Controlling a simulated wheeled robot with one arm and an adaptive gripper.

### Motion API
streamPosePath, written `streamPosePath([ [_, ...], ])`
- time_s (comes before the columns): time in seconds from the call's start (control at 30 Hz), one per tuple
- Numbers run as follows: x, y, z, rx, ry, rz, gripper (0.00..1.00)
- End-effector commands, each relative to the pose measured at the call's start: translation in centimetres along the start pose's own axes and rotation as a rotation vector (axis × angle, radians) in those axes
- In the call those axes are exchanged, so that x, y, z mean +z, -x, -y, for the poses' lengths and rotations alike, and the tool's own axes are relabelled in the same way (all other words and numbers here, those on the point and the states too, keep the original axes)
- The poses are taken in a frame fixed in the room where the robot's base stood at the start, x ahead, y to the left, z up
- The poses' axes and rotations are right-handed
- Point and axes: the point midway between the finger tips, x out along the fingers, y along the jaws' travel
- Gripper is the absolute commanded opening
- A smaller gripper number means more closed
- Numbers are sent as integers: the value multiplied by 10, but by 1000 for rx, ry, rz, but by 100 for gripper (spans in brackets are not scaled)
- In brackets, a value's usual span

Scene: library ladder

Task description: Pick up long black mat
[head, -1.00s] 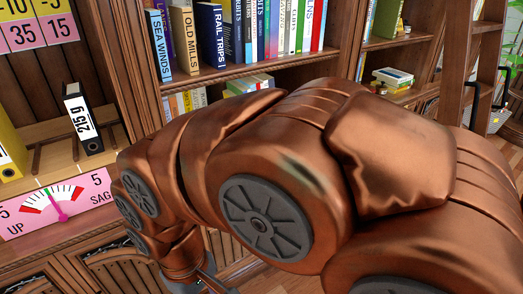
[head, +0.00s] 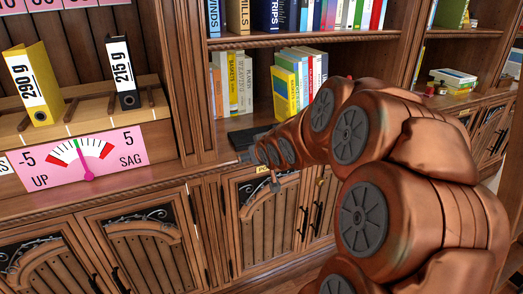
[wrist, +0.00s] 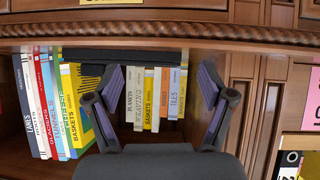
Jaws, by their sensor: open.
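The long black mat (head: 243,136) lies flat on the ledge of the middle lower bookcase bay, in front of the books. In the wrist view the mat (wrist: 120,56) shows as a dark strip along the ledge edge, beyond my fingertips. My gripper (wrist: 160,82) is open and empty, its two fingers spread on either side of the row of books behind. In the head view my gripper (head: 250,158) is small and partly hidden by my arm, close to the ledge's front edge by the mat. I cannot tell whether it touches the mat.
Upright books (head: 230,82) and a yellow book (head: 287,92) stand behind the mat. A wooden post (head: 190,85) borders the bay on the left. A gauge panel (head: 80,157) and yellow (head: 30,85) and black (head: 122,72) weight binders are further left. Cabinet doors (head: 265,215) lie below.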

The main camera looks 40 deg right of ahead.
Motion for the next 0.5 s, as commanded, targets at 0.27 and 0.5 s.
streamPosePath([
  [0.27,-14,-50,-91,13,-67,-389,81],
  [0.5,-19,-45,-133,5,-84,-581,81],
])
